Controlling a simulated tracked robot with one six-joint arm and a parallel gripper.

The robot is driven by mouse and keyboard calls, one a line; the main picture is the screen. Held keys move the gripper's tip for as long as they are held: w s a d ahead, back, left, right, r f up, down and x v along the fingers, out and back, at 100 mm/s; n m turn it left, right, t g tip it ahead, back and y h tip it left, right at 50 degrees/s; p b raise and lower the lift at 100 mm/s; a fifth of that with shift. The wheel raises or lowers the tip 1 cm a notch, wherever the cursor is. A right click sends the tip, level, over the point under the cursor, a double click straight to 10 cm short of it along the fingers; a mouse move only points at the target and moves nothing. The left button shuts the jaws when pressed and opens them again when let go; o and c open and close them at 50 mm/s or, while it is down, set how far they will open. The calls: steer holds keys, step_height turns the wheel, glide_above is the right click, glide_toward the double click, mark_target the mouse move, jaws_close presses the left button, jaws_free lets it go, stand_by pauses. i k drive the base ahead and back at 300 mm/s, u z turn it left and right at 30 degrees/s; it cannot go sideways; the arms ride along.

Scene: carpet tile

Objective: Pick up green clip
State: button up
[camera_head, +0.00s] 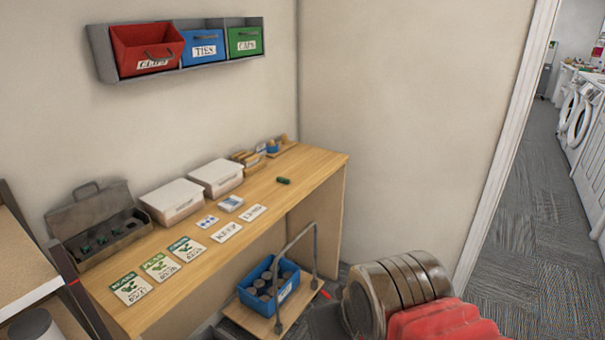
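A small dark green object (283,181), which looks like the green clip, lies on the wooden table (262,205) towards its right end. It lies alone, right of the white cards, and its details are too small to make out. A red and metallic part of my arm shows at the lower right, well apart from the clip. My gripper's fingers cannot be made out in this view. More small green items lie in an open grey toolbox (88,212) at the table's left end.
Two white lidded boxes (172,200) stand along the table's back, and several cards lie in front. A wall rack holds red, blue and green bins (245,42). A cart with a blue bin (268,283) stands before the table. A doorway opens at the right.

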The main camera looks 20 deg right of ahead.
mark_target(281, 180)
steer(key=z, duration=0.2)
steer(key=i, duration=1)
steer(key=u, duration=3.15)
steer(key=k, duration=0.15)
steer(key=z, duration=0.1)
